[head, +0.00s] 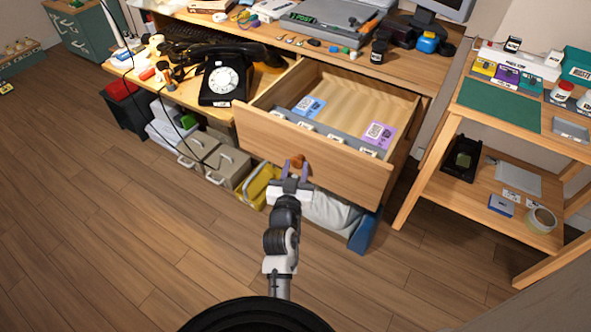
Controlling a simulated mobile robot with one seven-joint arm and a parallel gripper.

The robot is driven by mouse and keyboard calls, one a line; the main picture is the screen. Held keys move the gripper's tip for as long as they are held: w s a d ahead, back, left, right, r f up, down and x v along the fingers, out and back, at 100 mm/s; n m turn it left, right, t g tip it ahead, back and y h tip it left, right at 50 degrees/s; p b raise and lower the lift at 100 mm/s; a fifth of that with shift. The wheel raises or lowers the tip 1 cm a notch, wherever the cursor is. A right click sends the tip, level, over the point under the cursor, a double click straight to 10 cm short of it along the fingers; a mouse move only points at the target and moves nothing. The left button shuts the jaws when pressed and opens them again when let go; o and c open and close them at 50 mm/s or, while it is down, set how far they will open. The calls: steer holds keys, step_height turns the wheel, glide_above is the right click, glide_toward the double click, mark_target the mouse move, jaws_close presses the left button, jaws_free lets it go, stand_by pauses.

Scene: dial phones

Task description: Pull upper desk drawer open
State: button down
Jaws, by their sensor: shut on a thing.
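The upper desk drawer (345,169) is pulled well out from the desk, its wooden front facing me. Inside it a blue card (309,107) and a purple card (379,134) lie near a grey divider strip, with much bare wooden bottom behind them. My gripper (296,170) is at the left-middle of the drawer front, shut on the brown drawer knob (297,160). The fingers partly hide the knob.
A black dial phone (222,80) stands on the desk (184,92) left of the drawer. Grey boxes (229,166), a yellow bin (259,185) and a blue-edged bag (364,229) sit below. A wooden shelf table (451,98) stands to the right. The floor in front is clear.

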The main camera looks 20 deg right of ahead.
steer(key=shift+a, duration=0.1)
steer(key=c, duration=1)
jaws_free()
steer(key=shift+w, duration=0.1)
steer(key=shift+s, duration=0.2)
